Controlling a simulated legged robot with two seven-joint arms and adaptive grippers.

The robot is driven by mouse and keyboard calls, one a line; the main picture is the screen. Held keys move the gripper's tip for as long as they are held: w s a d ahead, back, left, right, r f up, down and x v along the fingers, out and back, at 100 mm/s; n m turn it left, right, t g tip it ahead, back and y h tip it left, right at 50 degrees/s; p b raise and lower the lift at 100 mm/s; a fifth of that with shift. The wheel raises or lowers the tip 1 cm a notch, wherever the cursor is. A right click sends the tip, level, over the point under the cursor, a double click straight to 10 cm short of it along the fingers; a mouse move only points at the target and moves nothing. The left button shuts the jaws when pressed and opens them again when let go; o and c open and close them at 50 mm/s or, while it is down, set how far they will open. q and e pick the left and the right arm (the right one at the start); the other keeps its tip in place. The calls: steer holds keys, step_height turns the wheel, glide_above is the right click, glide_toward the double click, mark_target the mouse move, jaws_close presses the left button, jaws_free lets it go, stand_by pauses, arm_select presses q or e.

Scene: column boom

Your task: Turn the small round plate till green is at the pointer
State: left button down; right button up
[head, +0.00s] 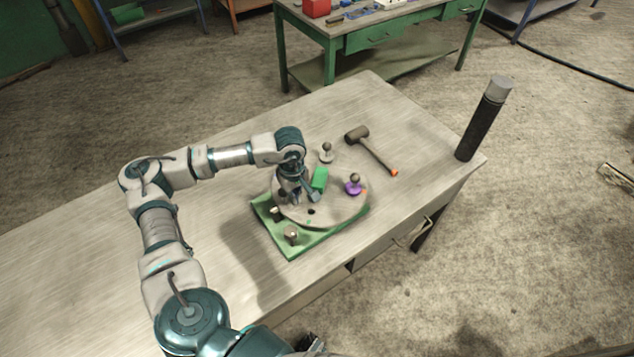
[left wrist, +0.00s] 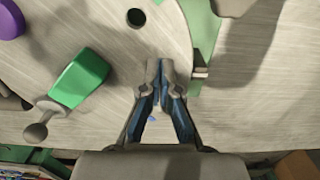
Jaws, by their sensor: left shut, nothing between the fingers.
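The round grey plate (head: 335,212) lies on a green base board (head: 310,243) on the table. It also fills much of the left wrist view (left wrist: 110,40). A green block (head: 319,179) stands on it, also in the left wrist view (left wrist: 80,78). A purple knob (head: 354,187) sits at its right side. A dark hole (head: 311,211) shows near its front. A small metal piece (left wrist: 201,73) at the plate's edge may be the pointer; I cannot tell. My left gripper (head: 312,198) is shut and empty over the plate, beside the green block.
A grey knob (head: 326,154) stands behind the plate and a metal knob (head: 291,236) at the board's front corner. A mallet (head: 370,150) lies behind right. A dark cylinder (head: 478,125) stands at the table's right end. The table's left side is mostly clear.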

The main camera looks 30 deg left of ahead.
arm_select(q)
steer(key=shift+w+a, duration=0.25)
steer(key=shift+a, duration=0.55)
steer(key=shift+w+a, duration=0.1)
steer(key=shift+w+a+b, duration=0.3)
steer(key=shift+a+b, duration=0.05)
steer(key=shift+a, duration=0.4)
steer(key=shift+w+a, duration=0.45)
steer(key=shift+a, duration=0.2)
steer(key=shift+w+a, duration=0.1)
steer(key=shift+w, duration=0.05)
